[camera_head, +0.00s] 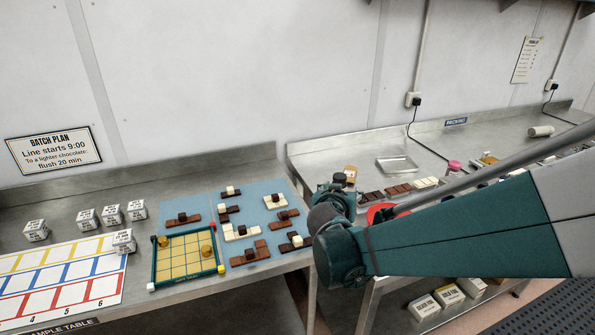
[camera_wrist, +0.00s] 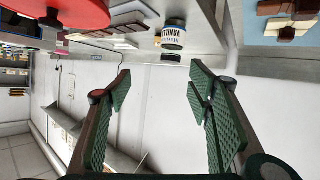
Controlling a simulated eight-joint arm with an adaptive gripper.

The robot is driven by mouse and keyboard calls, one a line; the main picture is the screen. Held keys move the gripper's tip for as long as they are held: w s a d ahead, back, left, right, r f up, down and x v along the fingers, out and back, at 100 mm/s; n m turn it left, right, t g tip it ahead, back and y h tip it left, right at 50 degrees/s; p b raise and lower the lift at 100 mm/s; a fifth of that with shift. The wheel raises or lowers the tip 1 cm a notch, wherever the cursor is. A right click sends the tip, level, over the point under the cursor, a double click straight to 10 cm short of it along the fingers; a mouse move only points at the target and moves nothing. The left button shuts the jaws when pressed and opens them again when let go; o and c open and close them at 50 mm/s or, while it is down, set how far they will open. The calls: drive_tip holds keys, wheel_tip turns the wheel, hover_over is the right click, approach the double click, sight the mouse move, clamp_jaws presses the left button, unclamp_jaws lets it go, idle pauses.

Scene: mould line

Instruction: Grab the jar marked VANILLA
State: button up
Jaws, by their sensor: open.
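The jar marked VANILLA (camera_wrist: 173,39) shows upside down at the top middle of the wrist view. It has a pale label with dark letters and a dark lid. My gripper (camera_wrist: 160,72) is open and empty, its two green ribbed fingers spread wide. In the picture the jar lies beyond the fingertips, between their lines and apart from them. In the head view a dark-lidded jar (camera_head: 339,179) and a tan jar (camera_head: 350,171) stand behind my arm's end joint; their labels are not readable there. My fingers are not clear in that view.
A red round thing (camera_wrist: 70,10) lies beside the jar's place, with chocolate bars (camera_head: 398,189) near it. A metal tray (camera_head: 397,164) and a pink-lidded jar (camera_head: 454,167) stand farther right. Blue mats (camera_head: 265,201) with chocolate pieces lie on the left table.

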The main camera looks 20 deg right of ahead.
drive_tip(key=m+t+h, duration=0.1)
drive_tip(key=t+h, duration=0.1)
approach(339, 180)
wheel_tip(339, 180, up, 2)
drive_tip(key=d, duration=0.2)
drive_tip(key=shift+t, duration=0.9)
drive_tip(key=shift+w+d+f+b, duration=0.2)
drive_tip(key=shift+w+d+f, duration=0.05)
drive_tip(key=shift+w+f, duration=0.6)
drive_tip(key=shift+w+d+f+b, duration=0.15)
drive_tip(key=shift+w+d+f, duration=0.15)
drive_tip(key=shift+w+f, duration=0.55)
drive_tip(key=shift+w, duration=0.15)
drive_tip(key=shift+x, duration=1.25)
drive_tip(key=shift+b+x, duration=0.95)
drive_tip(key=shift+x, duration=1.7)
drive_tip(key=shift+r, duration=0.15)
